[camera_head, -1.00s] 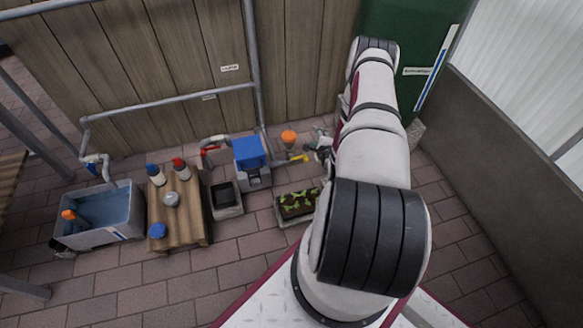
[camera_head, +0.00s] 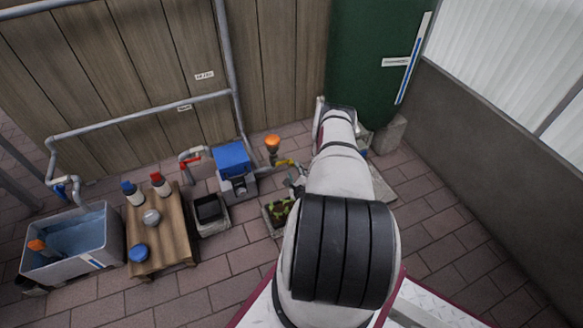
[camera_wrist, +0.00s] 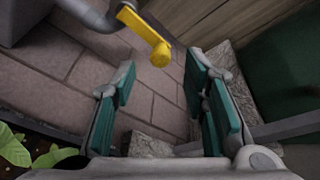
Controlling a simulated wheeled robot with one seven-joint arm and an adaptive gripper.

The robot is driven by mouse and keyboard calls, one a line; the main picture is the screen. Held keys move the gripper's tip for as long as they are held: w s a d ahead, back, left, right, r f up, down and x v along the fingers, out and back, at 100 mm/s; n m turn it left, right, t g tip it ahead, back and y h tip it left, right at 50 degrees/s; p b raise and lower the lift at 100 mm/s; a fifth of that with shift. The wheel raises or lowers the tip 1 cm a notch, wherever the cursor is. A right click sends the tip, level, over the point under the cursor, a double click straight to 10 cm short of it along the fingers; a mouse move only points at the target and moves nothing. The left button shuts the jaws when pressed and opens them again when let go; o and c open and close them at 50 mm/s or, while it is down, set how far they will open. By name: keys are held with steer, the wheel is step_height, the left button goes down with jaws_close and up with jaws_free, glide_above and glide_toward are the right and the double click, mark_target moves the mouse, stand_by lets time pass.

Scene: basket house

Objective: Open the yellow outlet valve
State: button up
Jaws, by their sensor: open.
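The yellow valve handle (camera_wrist: 146,36) is at the upper middle of the wrist view, on a grey pipe, just beyond my fingertips. In the head view the yellow handle (camera_head: 286,163) is small, to the right of the blue-lidded box. My gripper (camera_wrist: 160,80) is open, with green pads on both fingers and nothing between them. The handle is ahead of the gap and appears apart from the fingers. In the head view my gripper (camera_head: 297,181) is just below and right of the handle, partly hidden by my arm.
A planter (camera_head: 268,220) with green leaves lies under my gripper. The blue-lidded box (camera_head: 233,160), a red valve handle (camera_head: 190,162) and an orange funnel-like thing (camera_head: 272,143) are nearby. A green tank (camera_head: 365,60) and a stone block (camera_head: 390,134) stand behind right.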

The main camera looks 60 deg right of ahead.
mark_target(292, 165)
steer(key=b+x, duration=0.2)
steer(key=x, duration=0.4)
steer(key=shift+w+d, duration=0.1)
steer(key=shift+d, duration=0.05)
jaws_close()
